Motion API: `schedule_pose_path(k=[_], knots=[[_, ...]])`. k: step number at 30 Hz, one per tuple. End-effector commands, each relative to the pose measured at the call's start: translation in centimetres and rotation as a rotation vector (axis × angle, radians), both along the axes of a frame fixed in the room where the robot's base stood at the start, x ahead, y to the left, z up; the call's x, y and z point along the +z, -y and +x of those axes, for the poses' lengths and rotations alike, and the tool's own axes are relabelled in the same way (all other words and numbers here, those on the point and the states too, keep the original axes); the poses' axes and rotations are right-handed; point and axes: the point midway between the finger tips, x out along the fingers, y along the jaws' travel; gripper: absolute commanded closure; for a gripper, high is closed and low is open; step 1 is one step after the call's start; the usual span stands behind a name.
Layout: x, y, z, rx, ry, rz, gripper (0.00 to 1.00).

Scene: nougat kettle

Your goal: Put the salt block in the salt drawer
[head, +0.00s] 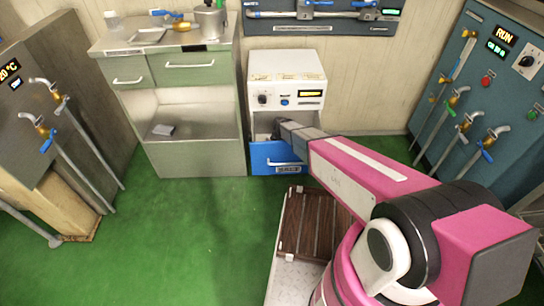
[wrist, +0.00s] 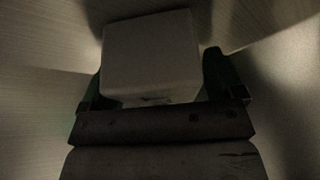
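The blue salt drawer (head: 277,158), with a "SALT" label and a handle, is at the bottom of the white machine and looks pulled out. My gripper (head: 277,128) reaches in from the right above the drawer, at the opening. Its fingertips and what is between them are hard to make out there. In the dark wrist view, a pale salt block (wrist: 152,55) sits between the two fingers of my gripper (wrist: 155,75). It lies close against the left finger, with a thin gap or shadow by the right one. I cannot tell whether both fingers touch it.
Tap-and-pipe units stand at both sides. A brown slatted board (head: 315,225) is near my base. Green floor at left is clear.

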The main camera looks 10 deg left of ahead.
Motion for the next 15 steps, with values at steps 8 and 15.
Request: schedule_pose_path(k=[8,15], knots=[[0.1,0.0,0.0,0.0,0.0,0.0,0.13],[2.0,0.4,0.6,0.0,0.001,0.0,0.13]])
